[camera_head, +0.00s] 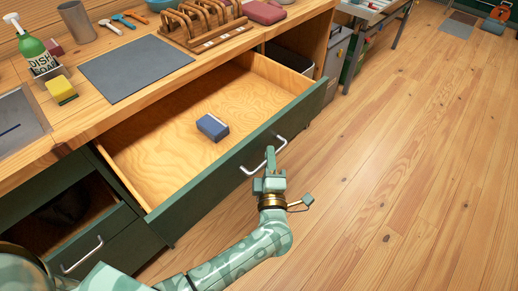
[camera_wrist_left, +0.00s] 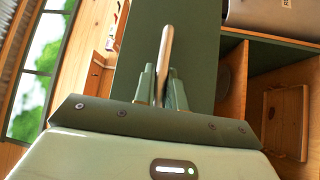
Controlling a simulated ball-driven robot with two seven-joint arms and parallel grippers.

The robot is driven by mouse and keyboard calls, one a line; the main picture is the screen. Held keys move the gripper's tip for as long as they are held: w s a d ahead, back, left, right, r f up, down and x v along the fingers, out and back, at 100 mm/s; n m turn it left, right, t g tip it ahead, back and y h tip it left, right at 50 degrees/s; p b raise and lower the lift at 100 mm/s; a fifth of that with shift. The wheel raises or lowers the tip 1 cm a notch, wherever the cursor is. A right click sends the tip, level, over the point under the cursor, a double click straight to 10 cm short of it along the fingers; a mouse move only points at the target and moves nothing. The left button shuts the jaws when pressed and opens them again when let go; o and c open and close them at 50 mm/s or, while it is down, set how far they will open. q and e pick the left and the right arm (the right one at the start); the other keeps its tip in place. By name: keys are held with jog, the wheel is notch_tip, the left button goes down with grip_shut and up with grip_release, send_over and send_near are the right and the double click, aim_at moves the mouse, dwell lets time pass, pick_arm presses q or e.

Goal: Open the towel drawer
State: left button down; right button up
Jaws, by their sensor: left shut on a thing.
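The towel drawer (camera_head: 245,168) is pulled out from the wooden workbench, with a green front and a pale wooden inside. A blue box-like item (camera_head: 212,127) lies on its floor; no towel shows in it. In the left wrist view the two fingers (camera_wrist_left: 162,90) close on the handle bar (camera_wrist_left: 166,50), with the green drawer front behind. My right gripper is in neither view.
A lower drawer with a silver handle (camera_head: 82,255) is at bottom left, beside a dark open space. The bench top holds a soap bottle (camera_head: 38,50), a sponge (camera_head: 61,90), a grey mat (camera_head: 134,68) and a wooden rack (camera_head: 200,25). Wooden floor (camera_head: 400,170) is clear at right.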

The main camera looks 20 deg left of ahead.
pick_arm(q)
jog(key=shift+s+d+f, duration=0.1)
jog(key=shift+s+d, duration=0.05)
jog(key=shift+d, duration=0.2)
jog(key=c, duration=1.5)
grip_release()
jog(key=shift+o, duration=0.2)
